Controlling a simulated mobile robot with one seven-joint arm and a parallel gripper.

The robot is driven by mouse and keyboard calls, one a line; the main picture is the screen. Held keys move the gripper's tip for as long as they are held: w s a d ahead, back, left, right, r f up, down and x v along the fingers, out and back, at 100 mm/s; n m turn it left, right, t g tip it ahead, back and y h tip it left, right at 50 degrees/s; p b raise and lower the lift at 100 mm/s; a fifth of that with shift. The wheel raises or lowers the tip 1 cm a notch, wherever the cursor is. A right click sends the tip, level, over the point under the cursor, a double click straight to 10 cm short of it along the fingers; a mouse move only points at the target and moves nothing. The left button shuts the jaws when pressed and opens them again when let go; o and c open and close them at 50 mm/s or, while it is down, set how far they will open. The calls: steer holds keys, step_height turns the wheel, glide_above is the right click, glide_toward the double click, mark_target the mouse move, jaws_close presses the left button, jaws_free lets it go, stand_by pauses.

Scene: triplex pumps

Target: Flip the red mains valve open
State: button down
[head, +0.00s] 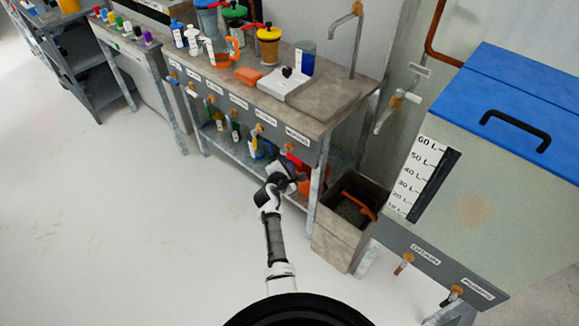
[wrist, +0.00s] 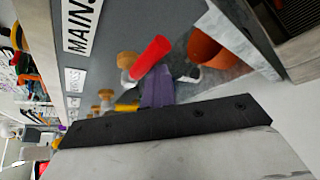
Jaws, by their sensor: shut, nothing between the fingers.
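The red mains valve handle (wrist: 152,58) shows in the wrist view beside a tan round fitting (wrist: 128,60), under the MAINS label (wrist: 80,25). In the head view, the red handle (head: 297,159) is small at the right end of the bench front. My gripper (head: 300,178) is just in front of and below it. In the wrist view my gripper's fingers (wrist: 157,86) are shut and empty, with their tips close to the red handle. I cannot tell whether they touch it.
A row of other labelled valves runs along the bench front (head: 215,95) to the left. A grey bin (head: 345,235) stands right of the bench leg. An orange object (wrist: 205,52) sits beyond the handle. A blue-lidded tank (head: 500,150) is at right. The floor at left is clear.

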steer(key=shift+w+r, duration=0.15)
steer(key=shift+r, duration=0.2)
step_height(320, 180, down, 5)
steer(key=b, duration=0.4)
steer(key=s+a+r, duration=0.5)
steer(key=s, duration=0.3)
steer(key=shift+a+r, duration=0.2)
steer(key=shift+a, duration=0.05)
